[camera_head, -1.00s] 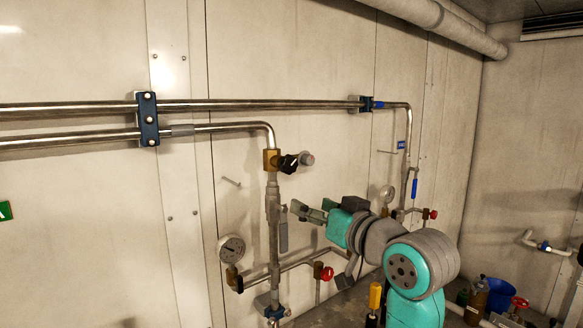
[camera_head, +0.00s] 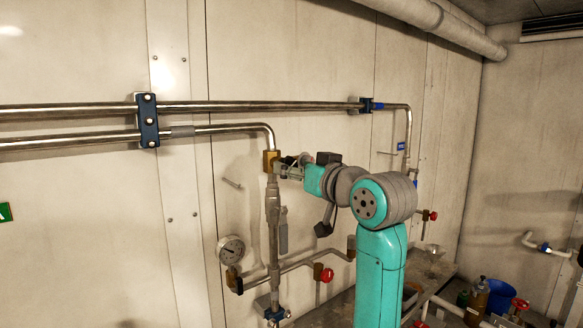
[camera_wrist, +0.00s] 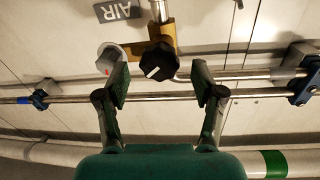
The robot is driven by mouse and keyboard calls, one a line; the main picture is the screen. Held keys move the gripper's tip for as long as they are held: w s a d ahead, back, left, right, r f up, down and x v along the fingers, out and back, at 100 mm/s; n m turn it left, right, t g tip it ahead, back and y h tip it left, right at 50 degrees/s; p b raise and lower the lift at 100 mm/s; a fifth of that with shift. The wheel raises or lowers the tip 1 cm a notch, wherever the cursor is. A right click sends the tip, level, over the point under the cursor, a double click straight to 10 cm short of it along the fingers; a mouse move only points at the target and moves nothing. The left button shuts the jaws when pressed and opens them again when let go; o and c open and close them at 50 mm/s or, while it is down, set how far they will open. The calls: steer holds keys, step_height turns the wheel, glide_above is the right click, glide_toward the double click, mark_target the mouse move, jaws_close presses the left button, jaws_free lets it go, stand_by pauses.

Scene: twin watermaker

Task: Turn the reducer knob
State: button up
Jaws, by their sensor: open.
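A black fluted knob with a white pointer line (camera_wrist: 158,61) sits on a brass block (camera_wrist: 152,44) on the pipe. I take this as the reducer knob. A grey round knob with a red mark (camera_wrist: 109,58) is beside it. My gripper (camera_wrist: 161,80) is open, its two fingers apart, with the black knob just beyond the gap between the fingertips. I see no finger closed on it. In the head view my gripper (camera_head: 287,168) is close to the brass block (camera_head: 270,160) and hides most of the black knob.
A pressure gauge (camera_head: 231,249) and a red valve handle (camera_head: 327,275) sit lower on the piping. Two horizontal pipes run along the wall above. An AIR label (camera_wrist: 118,10) is near the knobs. The wall left of the vertical pipe is mostly bare.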

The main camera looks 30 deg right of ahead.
steer(key=shift+w, duration=1.05)
steer(key=c, duration=1.1)
steer(key=shift+c, duration=0.2)
steer(key=shift+m, duration=0.4)
steer(key=m+y, duration=0.1)
steer(key=m, duration=0.9)
steer(key=m+g+y, duration=0.1)
steer(key=m, duration=1)
steer(key=shift+d+f, duration=0.1)
steer(key=shift+d, duration=0.05)
steer(key=shift+m, duration=0.4)
